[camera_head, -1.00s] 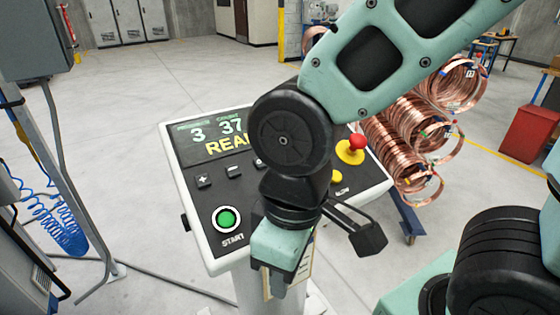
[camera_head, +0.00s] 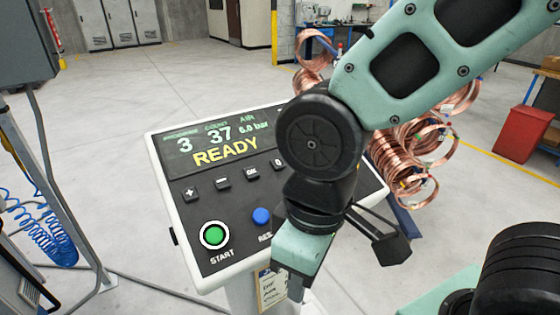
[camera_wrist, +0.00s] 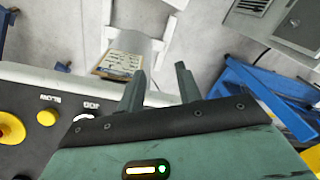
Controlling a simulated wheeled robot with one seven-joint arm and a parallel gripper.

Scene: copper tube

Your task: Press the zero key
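In the head view, the control panel (camera_head: 165,235) has a dark face, a white rim and a screen (camera_head: 215,145) reading READY. Below the screen is a row of small dark keys: plus (camera_head: 191,194), minus (camera_head: 223,182), OK (camera_head: 252,172) and a key (camera_head: 278,164) that seems marked 0, partly covered by my arm.
A green START button (camera_head: 214,235) and a blue button (camera_head: 261,216) are on the panel's lower part. A yellow knob (camera_wrist: 47,117) shows in the wrist view. A clipboard (camera_wrist: 119,64) hangs on the pedestal. Copper coils (camera_head: 400,155) are behind the panel.

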